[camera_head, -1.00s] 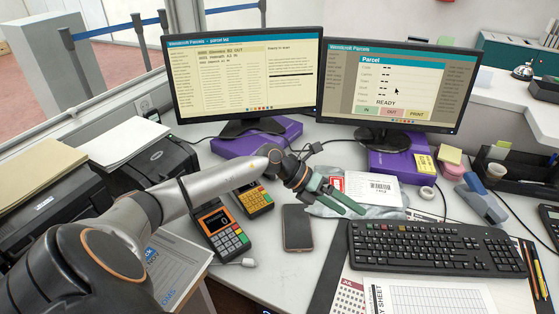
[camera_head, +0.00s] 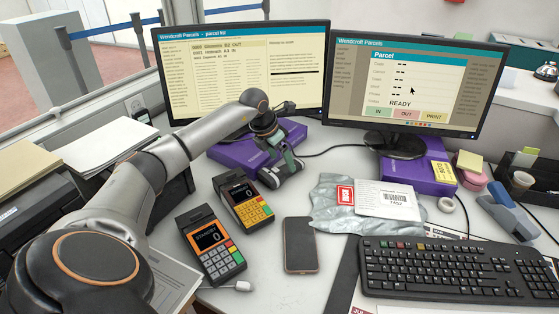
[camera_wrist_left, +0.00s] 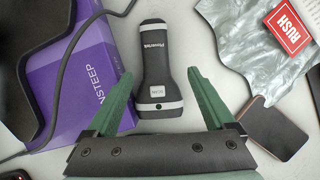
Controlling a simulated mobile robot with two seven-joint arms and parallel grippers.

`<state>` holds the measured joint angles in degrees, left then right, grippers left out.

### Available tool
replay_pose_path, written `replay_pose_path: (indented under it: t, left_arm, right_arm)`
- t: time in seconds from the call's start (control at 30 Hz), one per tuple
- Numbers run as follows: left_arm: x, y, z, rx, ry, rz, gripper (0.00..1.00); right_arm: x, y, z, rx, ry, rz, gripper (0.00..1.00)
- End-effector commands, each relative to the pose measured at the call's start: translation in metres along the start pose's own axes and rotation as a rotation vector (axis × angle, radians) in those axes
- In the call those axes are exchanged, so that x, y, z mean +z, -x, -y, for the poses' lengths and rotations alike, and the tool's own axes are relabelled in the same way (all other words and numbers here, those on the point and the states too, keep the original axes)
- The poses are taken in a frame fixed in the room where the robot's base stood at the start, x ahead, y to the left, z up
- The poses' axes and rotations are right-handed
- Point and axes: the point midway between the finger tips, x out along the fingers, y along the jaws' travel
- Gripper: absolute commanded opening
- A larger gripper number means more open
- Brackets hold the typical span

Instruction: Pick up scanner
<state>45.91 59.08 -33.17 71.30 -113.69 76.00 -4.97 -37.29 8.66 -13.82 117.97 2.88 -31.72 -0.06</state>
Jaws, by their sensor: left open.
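The scanner (camera_wrist_left: 153,100) is a black handheld device with pale grey bands. In the left wrist view it lies on the white counter, its wide end toward my left gripper (camera_wrist_left: 156,72). The open green fingers are on either side of it, with gaps showing on both sides. In the head view my left gripper (camera_head: 284,155) is by the purple box under the left monitor, and the scanner there is mostly hidden by the gripper. My right gripper is not in view.
A purple box (camera_wrist_left: 85,75) and a dark cable are left of the scanner. A grey parcel bag (camera_head: 335,213) with a white label, a phone (camera_head: 300,245), two card terminals (camera_head: 211,246) and a keyboard (camera_head: 455,270) are nearby.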

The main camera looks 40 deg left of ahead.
Motion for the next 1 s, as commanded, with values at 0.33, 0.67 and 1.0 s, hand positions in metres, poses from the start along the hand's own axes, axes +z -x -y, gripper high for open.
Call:
replay_pose_path:
  t: [0.33, 0.67, 1.0]
  left_arm:
    - [0.004, -0.038, -0.006, -0.003, 0.001, 0.001, 0.88]
    - [0.005, -0.054, -0.006, -0.001, -0.001, 0.002, 0.88]
    - [0.004, -0.054, -0.006, -0.001, -0.001, 0.001, 0.58]
  right_arm:
    - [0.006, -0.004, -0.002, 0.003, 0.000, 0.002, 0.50]
    - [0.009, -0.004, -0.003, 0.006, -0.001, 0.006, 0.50]
    - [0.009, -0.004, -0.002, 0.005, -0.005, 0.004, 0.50]
